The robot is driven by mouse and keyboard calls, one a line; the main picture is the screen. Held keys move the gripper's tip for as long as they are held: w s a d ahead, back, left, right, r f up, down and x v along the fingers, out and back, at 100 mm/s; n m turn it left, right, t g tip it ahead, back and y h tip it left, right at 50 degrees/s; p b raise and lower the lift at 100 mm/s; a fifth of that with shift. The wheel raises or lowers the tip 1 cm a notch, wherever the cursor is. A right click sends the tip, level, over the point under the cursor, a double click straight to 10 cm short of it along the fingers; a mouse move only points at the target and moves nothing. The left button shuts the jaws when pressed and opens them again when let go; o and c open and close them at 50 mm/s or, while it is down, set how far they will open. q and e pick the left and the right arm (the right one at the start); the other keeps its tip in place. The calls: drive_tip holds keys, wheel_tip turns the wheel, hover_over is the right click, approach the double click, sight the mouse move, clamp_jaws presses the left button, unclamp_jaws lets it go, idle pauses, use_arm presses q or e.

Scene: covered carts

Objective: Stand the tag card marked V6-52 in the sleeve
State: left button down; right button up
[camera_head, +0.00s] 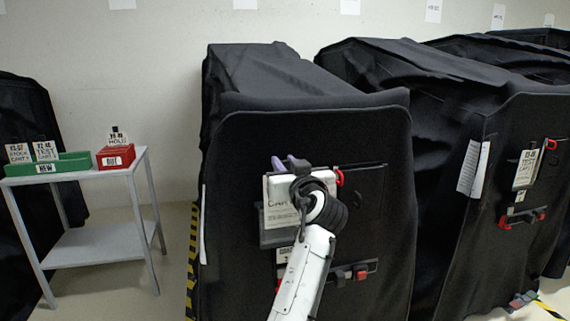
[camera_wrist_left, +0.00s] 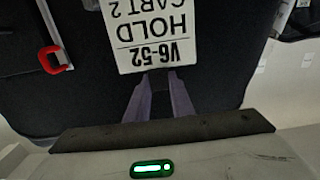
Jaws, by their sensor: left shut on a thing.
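My left gripper (camera_head: 288,166) is shut on the top edge of a white tag card (camera_head: 284,188) in front of the nearest covered cart. In the left wrist view the card (camera_wrist_left: 153,30) appears upside down and reads V6-52, HOLD, CART 2. The purple-grey fingers (camera_wrist_left: 160,80) meet at its edge. My wrist hides part of the card in the head view. A grey holder (camera_head: 268,238), apparently the sleeve, shows on the cart front just below the card. I cannot tell whether the card's lower edge is inside it. My right gripper is out of view.
Red latch pieces (camera_head: 340,178) sit beside the card. A second covered cart at right carries a tag card (camera_head: 525,168). A grey stand (camera_head: 90,176) at left holds a green tray (camera_head: 70,166) and a red tray (camera_head: 104,160) with cards.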

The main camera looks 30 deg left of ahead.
use_arm(q)
drive_tip(key=shift+f, duration=0.5)
drive_tip(key=shift+f+b, duration=0.95)
drive_tip(key=shift+b, duration=0.2)
drive_tip(key=c, duration=1.5)
unclamp_jaws()
drive_tip(key=shift+o, duration=0.2)
drive_tip(key=b+v, duration=0.1)
drive_tip(key=v, duration=0.9)
drive_tip(key=shift+s, duration=0.2)
